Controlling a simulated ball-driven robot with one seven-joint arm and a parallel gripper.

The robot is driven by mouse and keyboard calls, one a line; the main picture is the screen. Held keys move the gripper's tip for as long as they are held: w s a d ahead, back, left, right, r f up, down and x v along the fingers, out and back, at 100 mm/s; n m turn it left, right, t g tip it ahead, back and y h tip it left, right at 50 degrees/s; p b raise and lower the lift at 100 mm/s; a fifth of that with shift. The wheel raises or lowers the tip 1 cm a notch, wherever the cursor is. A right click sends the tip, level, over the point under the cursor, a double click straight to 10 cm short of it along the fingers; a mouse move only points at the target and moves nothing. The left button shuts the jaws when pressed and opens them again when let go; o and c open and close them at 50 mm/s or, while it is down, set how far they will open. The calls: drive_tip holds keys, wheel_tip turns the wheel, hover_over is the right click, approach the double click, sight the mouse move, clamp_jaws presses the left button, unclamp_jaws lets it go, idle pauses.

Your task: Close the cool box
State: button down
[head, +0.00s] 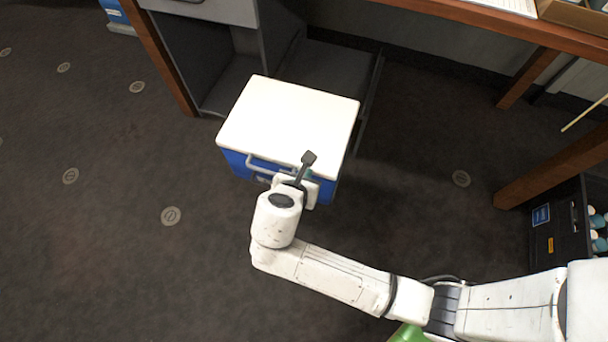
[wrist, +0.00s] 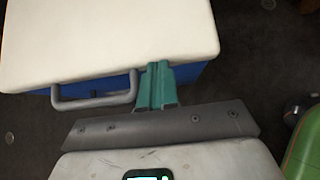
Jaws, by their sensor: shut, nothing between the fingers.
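The cool box (head: 235,160) has a blue body and a white lid (head: 290,115). It stands on the floor in front of the desk, and its lid lies flat over the body in the head view. In the wrist view the lid (wrist: 110,40) fills the upper left, with the grey handle (wrist: 95,92) on the front side below it. My gripper (wrist: 157,68) shows green fingers that are shut and empty, at the lid's front edge and right of the handle. In the head view my wrist hides part of the box's front; I cannot tell whether the fingers touch the lid.
A desk with a wooden leg (head: 160,55) and grey shelving stands behind the box. A black crate (head: 557,225) with bottles is at the right, near another wooden leg (head: 550,172). A green object (wrist: 305,145) is at the wrist view's right edge. Floor at left is clear.

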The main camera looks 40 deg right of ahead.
sight(328, 117)
drive_tip(key=w+d+p, duration=0.1)
drive_tip(key=w+d, duration=0.2)
drive_tip(key=d, duration=0.2)
drive_tip(key=w+d+p, duration=0.2)
drive_tip(key=w+d, duration=0.1)
drive_tip(key=d, duration=0.2)
drive_tip(key=w+d+p, duration=0.2)
drive_tip(key=d, duration=0.3)
drive_tip(key=shift+w+d, duration=0.15)
drive_tip(key=shift+w, duration=0.25)
drive_tip(key=w+d+b, duration=0.2)
drive_tip(key=w+d, duration=0.3)
drive_tip(key=d, duration=0.4)
drive_tip(key=w+d+b, duration=0.2)
drive_tip(key=w+d, duration=0.3)
drive_tip(key=d, duration=0.3)
drive_tip(key=shift+w+d, duration=0.2)
drive_tip(key=shift+d, duration=0.15)
drive_tip(key=shift+r, duration=0.15)
